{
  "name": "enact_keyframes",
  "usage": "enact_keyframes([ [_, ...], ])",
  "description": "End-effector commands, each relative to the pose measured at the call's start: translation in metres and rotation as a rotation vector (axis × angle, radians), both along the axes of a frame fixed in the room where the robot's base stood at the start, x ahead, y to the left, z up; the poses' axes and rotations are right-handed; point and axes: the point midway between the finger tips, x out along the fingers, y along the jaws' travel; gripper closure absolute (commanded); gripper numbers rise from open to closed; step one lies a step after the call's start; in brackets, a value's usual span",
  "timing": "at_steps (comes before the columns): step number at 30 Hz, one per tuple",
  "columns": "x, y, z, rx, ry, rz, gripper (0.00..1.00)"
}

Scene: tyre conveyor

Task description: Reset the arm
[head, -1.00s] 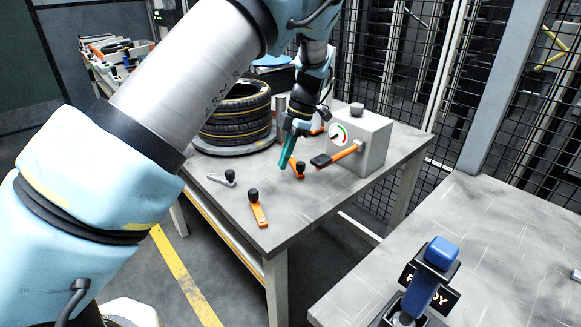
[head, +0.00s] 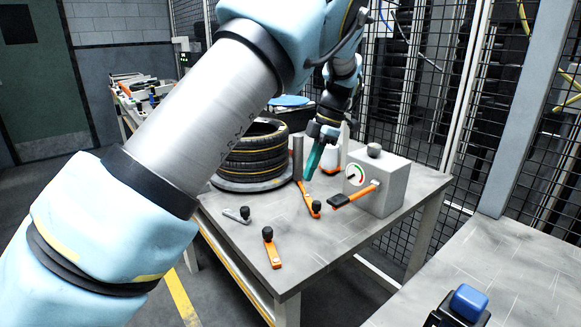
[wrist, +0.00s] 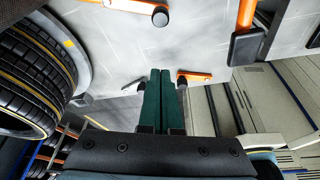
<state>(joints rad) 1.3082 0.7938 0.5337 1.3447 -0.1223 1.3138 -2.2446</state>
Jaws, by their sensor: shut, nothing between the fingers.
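My gripper (head: 312,162) has teal fingers pressed together and empty. My arm crosses the left and top of the head view and is raised and bent over the table.
A stack of tyres (head: 255,155) stands left of my gripper. A grey gauge box (head: 390,185) with an orange lever stands to the right. Orange levers (head: 271,247) and a grey lever (head: 237,214) lie on the tabletop. A blue-topped device (head: 468,302) is at lower right.

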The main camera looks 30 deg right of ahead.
Motion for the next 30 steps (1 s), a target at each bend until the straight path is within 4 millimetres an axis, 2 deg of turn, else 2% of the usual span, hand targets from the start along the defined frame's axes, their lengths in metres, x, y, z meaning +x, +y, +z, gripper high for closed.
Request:
enact_keyframes([
  [6, 0.003, 0.004, 0.0, -0.003, 0.006, -0.004, 1.0],
  [8, 0.01, 0.015, 0.0, -0.01, 0.024, -0.021, 1.0],
  [10, 0.024, 0.039, 0.0, -0.029, 0.06, -0.062, 1.0],
  [14, 0.051, 0.108, -0.002, -0.099, 0.149, -0.212, 1.0],
  [15, 0.056, 0.132, -0.002, -0.126, 0.174, -0.273, 1.0],
  [19, 0.062, 0.207, -0.004, -0.203, 0.221, -0.492, 1.0],
  [23, 0.05, 0.274, -0.006, -0.257, 0.227, -0.729, 1.0],
  [27, 0.023, 0.336, -0.007, -0.268, 0.206, -0.997, 1.0],
  [30, -0.002, 0.372, -0.01, -0.245, 0.187, -1.177, 1.0],
])
